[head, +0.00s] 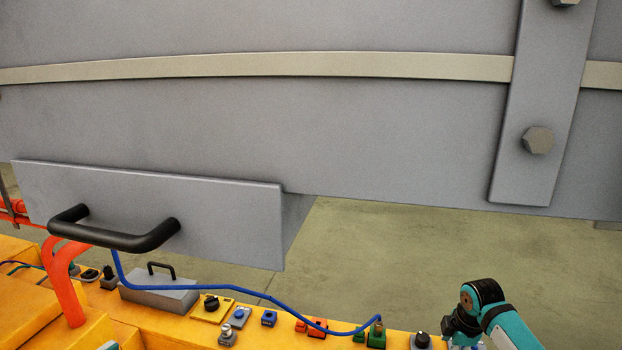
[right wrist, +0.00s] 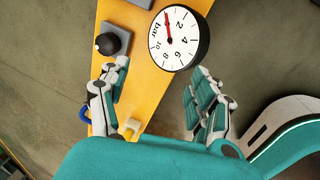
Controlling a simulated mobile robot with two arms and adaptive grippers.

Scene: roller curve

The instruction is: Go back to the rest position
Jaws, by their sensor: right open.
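My right gripper (right wrist: 158,72) is open in the right wrist view, with its two teal and white fingers spread apart and nothing between them. It hangs over the edge of a yellow console (right wrist: 142,70), near a round white pressure gauge (right wrist: 180,40) with a red needle. A black knob (right wrist: 107,44) on a grey plate is beyond the left finger. In the head view, a teal part of my right arm shows at the lower right, by the console's end; the fingers cannot be made out there. My left gripper is not in view.
A grey panel (head: 240,215) with a black handle (head: 115,235) hangs over the yellow console (head: 180,332). The console carries a grey box (head: 160,293), several small switches and a blue cable (head: 270,298). A large grey wall (head: 300,130) spans behind. Bare floor (head: 400,260) lies at right.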

